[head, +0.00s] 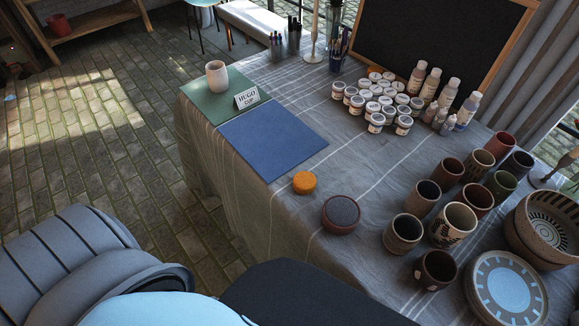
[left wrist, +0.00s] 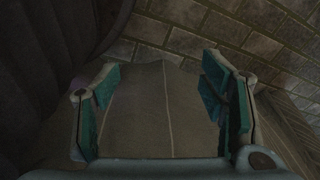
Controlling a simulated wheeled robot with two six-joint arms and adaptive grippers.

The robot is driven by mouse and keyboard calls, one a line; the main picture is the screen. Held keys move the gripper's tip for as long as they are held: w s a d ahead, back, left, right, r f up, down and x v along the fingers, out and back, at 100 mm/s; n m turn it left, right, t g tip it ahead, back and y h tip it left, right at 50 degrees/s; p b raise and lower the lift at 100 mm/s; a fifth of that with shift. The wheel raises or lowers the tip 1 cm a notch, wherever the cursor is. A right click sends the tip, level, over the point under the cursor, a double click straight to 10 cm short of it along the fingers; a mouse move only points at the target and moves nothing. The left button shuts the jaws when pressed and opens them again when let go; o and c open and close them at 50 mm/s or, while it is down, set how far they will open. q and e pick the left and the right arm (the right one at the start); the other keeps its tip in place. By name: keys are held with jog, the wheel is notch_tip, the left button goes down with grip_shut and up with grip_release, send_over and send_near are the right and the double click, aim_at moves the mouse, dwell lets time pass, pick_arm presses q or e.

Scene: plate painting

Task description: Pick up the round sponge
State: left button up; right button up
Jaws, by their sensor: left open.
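The round sponge (head: 305,183) is a small orange-yellow disc lying flat on the cloth-covered table (head: 265,197). It sits between the blue mat and a round reddish dish with a dark top. In the left wrist view my left gripper (left wrist: 160,95) is open, with its teal finger pads apart and nothing between them. That view shows hanging striped cloth and brick paving beyond the fingers, and no sponge. Neither gripper shows in the head view.
The reddish dish (head: 341,214) stands right beside the sponge. Several cups (head: 453,223), a patterned bowl (head: 553,226) and a blue plate (head: 507,288) stand at the right. A blue mat (head: 273,138) lies behind the sponge. Paint jars (head: 376,122) stand farther back. Bare cloth lies right of the mat.

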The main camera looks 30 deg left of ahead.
pick_arm(q)
jog(key=shift+o, duration=0.3)
jog(key=w+r+n+p, duration=0.1)
jog(key=w+r+p, duration=0.2)
jog(key=w+r, duration=1.1)
jog(key=shift+w+d+t, duration=0.15)
jog(key=shift+d+t, duration=0.15)
jog(key=shift+d, duration=0.05)
notch_tip(320, 180, up, 30)
jog(key=n+g+p, duration=0.2)
jog(key=n+p, duration=0.1)
jog(key=n, duration=0.8)
send_over(305, 179)
jog(key=shift+h, duration=0.4)
notch_tip(305, 179, down, 14)
jog(key=b, duration=0.4)
jog(key=c, duration=1)
